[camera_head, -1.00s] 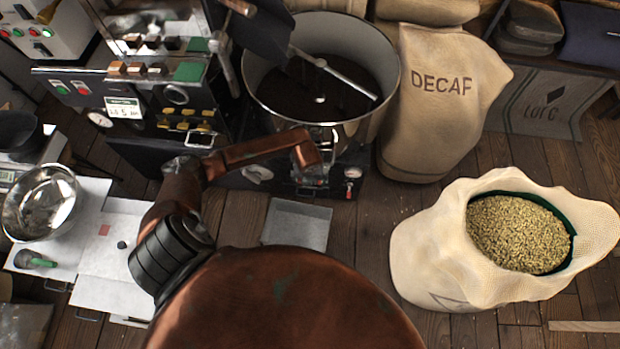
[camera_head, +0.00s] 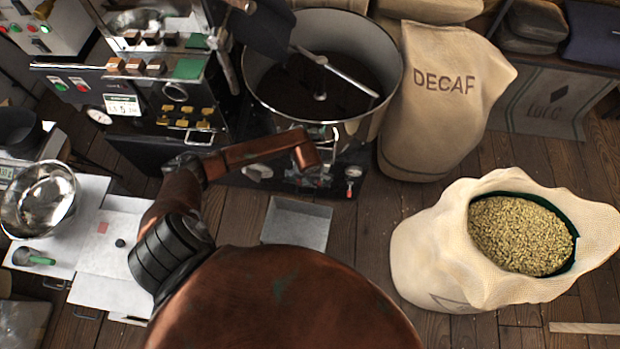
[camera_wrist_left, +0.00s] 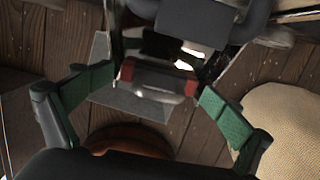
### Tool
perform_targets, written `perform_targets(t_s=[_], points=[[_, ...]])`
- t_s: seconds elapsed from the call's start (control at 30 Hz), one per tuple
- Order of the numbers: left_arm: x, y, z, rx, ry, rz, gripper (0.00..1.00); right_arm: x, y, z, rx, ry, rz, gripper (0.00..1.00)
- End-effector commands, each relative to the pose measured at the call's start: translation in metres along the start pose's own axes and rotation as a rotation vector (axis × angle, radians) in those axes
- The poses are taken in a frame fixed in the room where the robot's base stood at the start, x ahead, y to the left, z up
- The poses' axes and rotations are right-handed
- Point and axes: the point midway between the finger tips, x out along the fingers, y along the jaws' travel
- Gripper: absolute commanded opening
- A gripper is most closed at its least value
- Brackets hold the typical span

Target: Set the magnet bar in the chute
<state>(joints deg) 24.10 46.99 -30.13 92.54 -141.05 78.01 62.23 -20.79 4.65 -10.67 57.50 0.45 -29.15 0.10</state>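My left gripper (camera_wrist_left: 152,103) is open in the wrist view, its green-padded fingers wide apart. Between and beyond them is a grey bar-like thing with red ends (camera_wrist_left: 157,78), which looks like the magnet bar. It sits at dark metal parts that seem to be the chute below the round bin; I cannot tell whether it is seated. The fingers do not touch it. In the head view the left gripper (camera_head: 308,180) is small, under the bin's front edge, and the bar is not clear there. My right gripper is not in view.
The round cooling bin (camera_head: 392,85) stands behind the gripper. A grey metal tray (camera_head: 296,224) lies on the floor below. An open sack (camera_head: 425,250) of green beans stands right, a DECAF sack (camera_head: 430,130) behind. A steel bowl (camera_head: 38,200) is at left. Floor between tray and sack is clear.

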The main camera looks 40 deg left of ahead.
Motion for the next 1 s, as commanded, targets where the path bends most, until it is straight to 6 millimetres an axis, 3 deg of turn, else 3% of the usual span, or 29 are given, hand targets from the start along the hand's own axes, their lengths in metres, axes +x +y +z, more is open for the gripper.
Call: perform_targets(t_s=[0.37, 0.8, 1.0], points=[[-0.009, -0.002, 0.004, 0.001, -0.007, -0.004, 0.91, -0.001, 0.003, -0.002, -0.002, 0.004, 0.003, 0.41], [-0.092, -0.001, 0.003, 0.002, -0.006, -0.003, 0.91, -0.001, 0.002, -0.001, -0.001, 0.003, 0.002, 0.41], [-0.116, -0.001, 0.002, 0.000, -0.004, -0.003, 0.91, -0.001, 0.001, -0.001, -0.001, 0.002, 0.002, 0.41]])
